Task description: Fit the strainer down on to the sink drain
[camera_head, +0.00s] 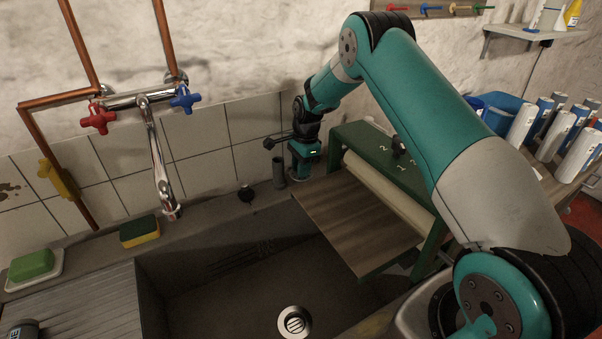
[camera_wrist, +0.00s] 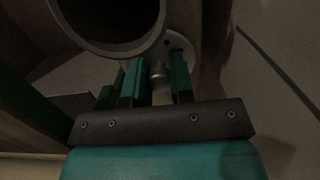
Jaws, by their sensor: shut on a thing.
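The strainer (camera_wrist: 180,46) is a pale metal disc with small holes and a short knob, seen in the wrist view. My gripper (camera_wrist: 157,78) has its teal fingers shut on the knob. In the head view my gripper (camera_head: 302,174) points down at the back ledge of the sink, behind the wooden board, and the strainer cannot be made out there. Whether the strainer touches the ledge I cannot tell. The sink drain (camera_head: 294,322) is a bright slotted metal ring in the basin floor, well in front of my gripper and uncovered.
A grey upright tube (camera_head: 279,171) stands close left of my gripper. A wooden board (camera_head: 362,220) and a green frame (camera_head: 362,133) lie to the right. A tap (camera_head: 159,165), a sponge (camera_head: 139,231) and green soap (camera_head: 32,264) are left. The basin's middle is clear.

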